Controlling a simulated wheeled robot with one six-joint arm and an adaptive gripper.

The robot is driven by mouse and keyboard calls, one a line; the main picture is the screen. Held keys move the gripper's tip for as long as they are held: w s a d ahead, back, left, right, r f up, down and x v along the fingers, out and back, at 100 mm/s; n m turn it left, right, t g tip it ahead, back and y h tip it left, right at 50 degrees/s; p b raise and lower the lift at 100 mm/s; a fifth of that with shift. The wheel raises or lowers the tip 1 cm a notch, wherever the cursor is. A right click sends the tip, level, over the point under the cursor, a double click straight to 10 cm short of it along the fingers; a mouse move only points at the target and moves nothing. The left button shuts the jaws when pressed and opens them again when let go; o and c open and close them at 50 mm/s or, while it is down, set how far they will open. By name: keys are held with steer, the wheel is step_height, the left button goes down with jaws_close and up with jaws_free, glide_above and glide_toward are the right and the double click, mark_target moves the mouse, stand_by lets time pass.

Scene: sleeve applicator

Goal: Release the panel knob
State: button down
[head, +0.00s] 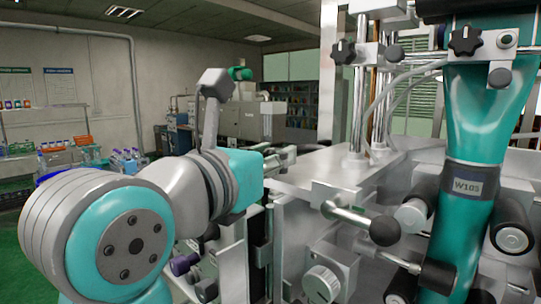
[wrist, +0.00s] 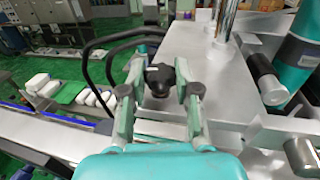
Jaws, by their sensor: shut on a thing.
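The panel knob (wrist: 159,80) is a black lobed knob in the middle of the wrist view, at the near part of the grey metal machine top. My gripper (wrist: 160,72) has one finger on each side of it and is shut on it.
The metal machine top (head: 320,168) lies right of my gripper. Upright chrome posts (head: 356,110) and a teal sleeve marked W105 (head: 470,210) stand farther right. Black curved handles (wrist: 105,50) and a conveyor (wrist: 60,135) lie left of my gripper in the wrist view.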

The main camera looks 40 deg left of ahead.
steer(key=shift+d+n+g+y, duration=0.25)
steer(key=shift+n+y, duration=0.55)
steer(key=shift+y, duration=0.5)
steer(key=shift+n+g+y, duration=1.05)
steer(key=shift+n+y, duration=0.55)
steer(key=shift+y, duration=0.6)
steer(key=c, duration=0.8)
jaws_free()
steer(key=shift+s, duration=0.1)
steer(key=v, duration=1.2)
